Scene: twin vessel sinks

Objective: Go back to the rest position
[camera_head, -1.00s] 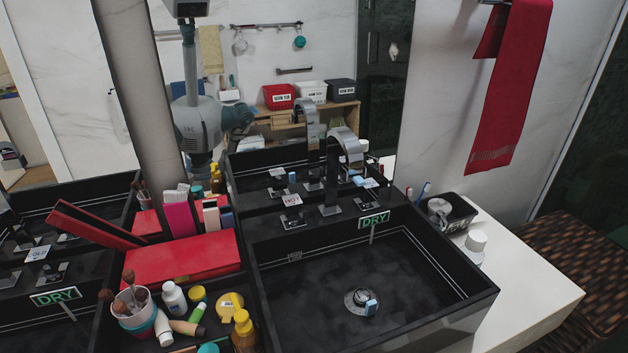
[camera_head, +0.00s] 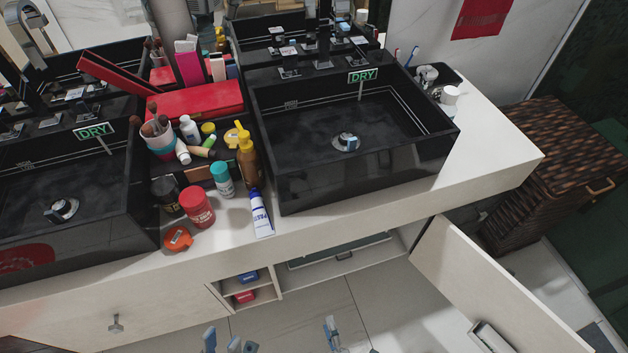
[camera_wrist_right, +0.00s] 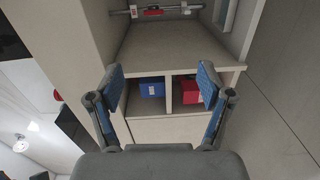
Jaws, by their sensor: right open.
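My left gripper (camera_head: 226,342) shows at the bottom edge of the head view, its blue-grey fingertips apart with nothing visible between them. My right gripper (camera_head: 332,335) is at the bottom edge to its right, with only its tips in view. In the right wrist view, my right gripper (camera_wrist_right: 160,80) is wide open and empty. It faces an open cabinet compartment, where a blue box (camera_wrist_right: 152,87) and a red box (camera_wrist_right: 191,92) sit in two cubbies beyond the fingers. Most of both grippers is hidden below the head view.
Two black sinks (camera_head: 290,190) stand on the white counter (camera_head: 330,230), with bottles, a brush cup and red boxes between them. Below, an open cabinet door (camera_head: 490,290) sticks out at right. A brown wicker hamper (camera_head: 560,170) stands right of the counter.

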